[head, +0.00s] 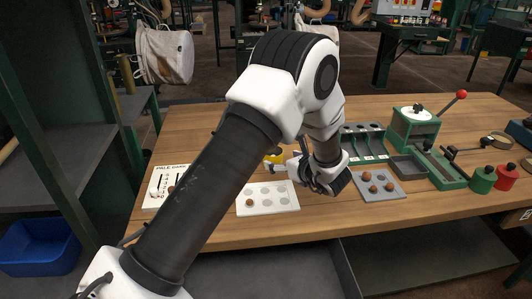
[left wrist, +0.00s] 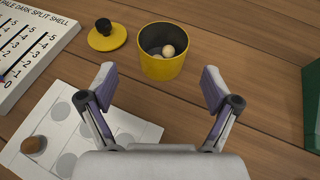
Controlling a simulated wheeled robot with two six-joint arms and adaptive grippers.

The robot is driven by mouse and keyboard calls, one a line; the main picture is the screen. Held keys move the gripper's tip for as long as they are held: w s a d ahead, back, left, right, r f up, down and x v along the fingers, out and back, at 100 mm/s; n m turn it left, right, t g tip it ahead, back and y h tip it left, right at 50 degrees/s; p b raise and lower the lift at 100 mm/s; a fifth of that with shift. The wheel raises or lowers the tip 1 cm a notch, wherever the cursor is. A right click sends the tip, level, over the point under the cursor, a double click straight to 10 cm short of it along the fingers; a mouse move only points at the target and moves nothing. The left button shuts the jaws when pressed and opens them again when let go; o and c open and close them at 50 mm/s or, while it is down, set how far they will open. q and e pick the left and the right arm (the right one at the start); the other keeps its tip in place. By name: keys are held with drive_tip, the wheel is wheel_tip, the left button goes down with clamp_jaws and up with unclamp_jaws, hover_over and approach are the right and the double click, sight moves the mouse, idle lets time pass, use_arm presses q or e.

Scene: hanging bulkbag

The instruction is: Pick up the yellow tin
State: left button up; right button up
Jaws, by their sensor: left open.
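The yellow tin (left wrist: 163,68) stands upright and open in the left wrist view, with a pale round thing and other small pieces inside. Its yellow lid (left wrist: 106,36) with a black knob lies on the table to its left. My left gripper (left wrist: 158,85) is open, one finger toward each side of the tin, which is just beyond the fingertips. Nothing is between the fingers. In the head view the tin (head: 273,158) is partly hidden by my left gripper (head: 301,165) and arm. My right gripper is not in view.
A white card with grey discs (head: 268,198) holds a brown ball near the gripper. A printed board (head: 166,183) lies left.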

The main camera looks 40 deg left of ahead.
use_arm(q)
drive_tip(key=shift+w+a+f, duration=0.15)
drive_tip(key=shift+w+a, duration=0.05)
drive_tip(key=shift+a, duration=0.2)
drive_tip(key=p+x, duration=0.1)
drive_tip(key=x, duration=0.4)
drive_tip(key=shift+f, duration=0.2)
drive_tip(key=shift+d+r, duration=0.1)
drive_tip(key=shift+d, duration=0.15)
drive_tip(key=shift+c, duration=0.6)
drive_tip(key=c, duration=1.3)
drive_tip(key=shift+r, duration=0.1)
